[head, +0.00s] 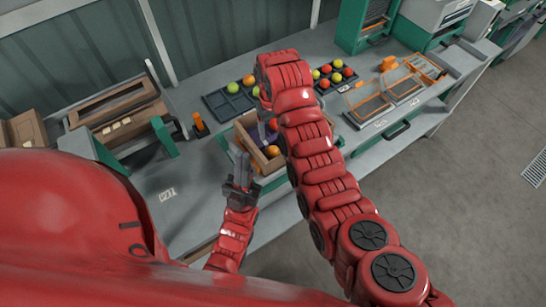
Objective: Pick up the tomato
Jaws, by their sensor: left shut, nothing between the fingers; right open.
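Several tomatoes show in the head view. An orange one (272,151) lies in an open wooden crate (246,143) on the bench. A red one (273,124) shows at the crate beside my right arm. My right gripper (264,132) points down over the crate, open, and is partly hidden by my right arm. Whether it touches a tomato cannot be told. My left gripper (241,160) is shut and empty, in front of the crate's near left side. Part of the crate's inside is hidden by my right arm.
A dark tray (222,107) with green and orange tomatoes stands behind the crate. Another tray (322,89) with mixed tomatoes is right of my arm. Orange-framed panels (368,101) lie further right. A brown box-like unit (118,103) stands left.

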